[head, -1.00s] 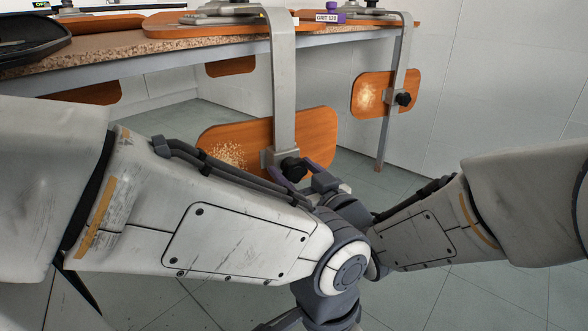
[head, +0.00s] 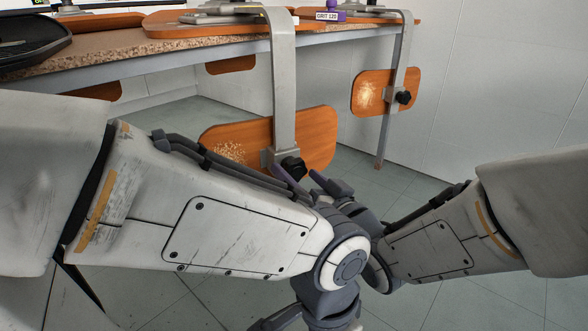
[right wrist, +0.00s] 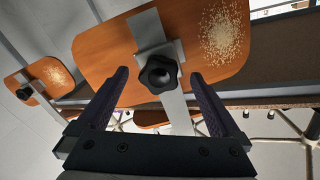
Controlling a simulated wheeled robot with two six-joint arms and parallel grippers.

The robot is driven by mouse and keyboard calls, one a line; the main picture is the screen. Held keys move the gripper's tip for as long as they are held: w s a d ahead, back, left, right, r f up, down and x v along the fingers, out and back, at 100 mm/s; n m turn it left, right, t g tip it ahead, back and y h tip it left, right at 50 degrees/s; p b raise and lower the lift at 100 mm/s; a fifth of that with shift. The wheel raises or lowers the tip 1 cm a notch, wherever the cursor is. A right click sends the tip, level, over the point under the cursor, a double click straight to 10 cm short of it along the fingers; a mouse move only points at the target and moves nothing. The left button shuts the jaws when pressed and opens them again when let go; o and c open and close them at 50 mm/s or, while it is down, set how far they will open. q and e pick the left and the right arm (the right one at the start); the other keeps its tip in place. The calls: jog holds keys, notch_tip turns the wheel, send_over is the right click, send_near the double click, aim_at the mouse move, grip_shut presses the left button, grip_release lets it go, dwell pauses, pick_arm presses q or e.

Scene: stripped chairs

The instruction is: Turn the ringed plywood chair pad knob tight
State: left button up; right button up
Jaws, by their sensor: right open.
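The nearest plywood chair pad (head: 315,135) hangs on a grey bent-metal bracket below the bench, with a pale dusty patch at its left. Its black lobed knob (head: 293,167) sits at the bracket's foot, and also shows in the right wrist view (right wrist: 158,74). I cannot make out a ring on it. My right gripper (head: 296,177) is open just below and in front of the knob; in the wrist view its purple fingers (right wrist: 158,82) flank the knob with gaps on both sides. My left gripper is only doubtfully seen among dark parts (head: 325,305) at the bottom.
A second plywood pad (head: 371,92) with its own black knob (head: 403,97) hangs farther right. The speckled bench (head: 120,58) runs above, carrying a dark tray (head: 32,40) and a purple item labelled GRIT 120 (head: 330,14). The tiled floor at right is clear.

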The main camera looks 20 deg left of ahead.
aim_at(297, 172)
jog(key=shift+v, duration=1.85)
